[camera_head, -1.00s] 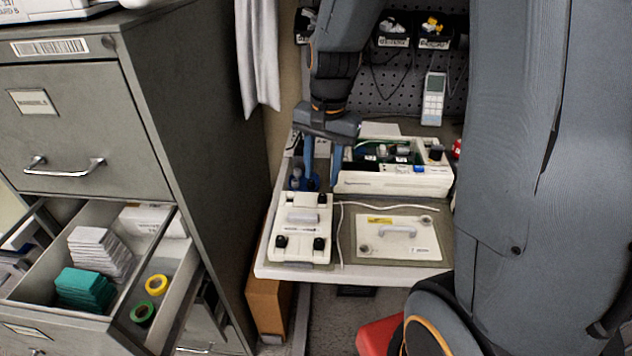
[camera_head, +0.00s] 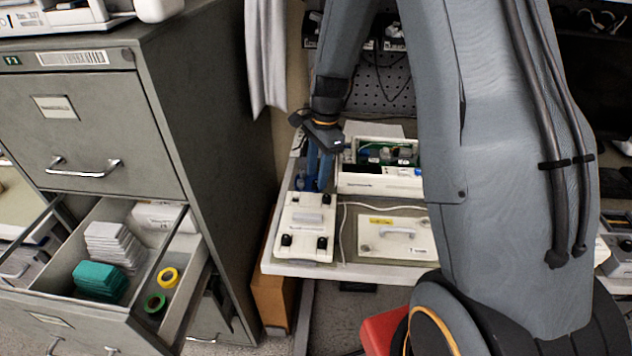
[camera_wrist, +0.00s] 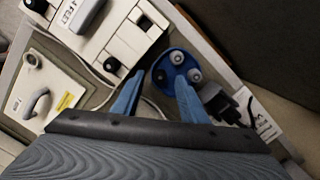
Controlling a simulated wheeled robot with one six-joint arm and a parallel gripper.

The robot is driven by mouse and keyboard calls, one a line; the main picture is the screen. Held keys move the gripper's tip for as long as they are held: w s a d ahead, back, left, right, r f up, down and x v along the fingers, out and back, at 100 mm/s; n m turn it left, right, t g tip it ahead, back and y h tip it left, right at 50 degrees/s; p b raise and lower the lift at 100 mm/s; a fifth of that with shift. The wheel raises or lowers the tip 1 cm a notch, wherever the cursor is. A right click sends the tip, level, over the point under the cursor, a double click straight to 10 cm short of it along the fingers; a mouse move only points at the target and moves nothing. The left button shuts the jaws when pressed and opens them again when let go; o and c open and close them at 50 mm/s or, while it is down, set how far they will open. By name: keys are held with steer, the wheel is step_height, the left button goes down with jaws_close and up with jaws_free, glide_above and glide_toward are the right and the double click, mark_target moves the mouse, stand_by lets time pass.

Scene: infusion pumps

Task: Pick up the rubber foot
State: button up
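A round blue dish (camera_wrist: 174,56) lies on the table in the wrist view, holding several small grey-black rubber feet (camera_wrist: 195,75). In the head view the dish (camera_head: 302,182) is small and partly hidden behind the pump cover and my fingers. In the head view my gripper (camera_head: 319,178) hangs over the table's left part.
A white cover with black feet (camera_head: 306,220) lies in front of the dish. An open pump housing (camera_head: 380,184) stands to the right, and a flat white panel with a handle (camera_head: 395,240) lies in front of it. A filing cabinet (camera_head: 100,120) with an open drawer stands left.

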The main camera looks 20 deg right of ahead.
steer(key=shift+a+f, duration=0.1)
steer(key=shift+f, duration=0.7)
jaws_close()
steer(key=shift+r, duration=0.1)
step_height(320, 180, up, 10)
steer(key=b, duration=0.2)
steer(key=shift+b, duration=0.4)
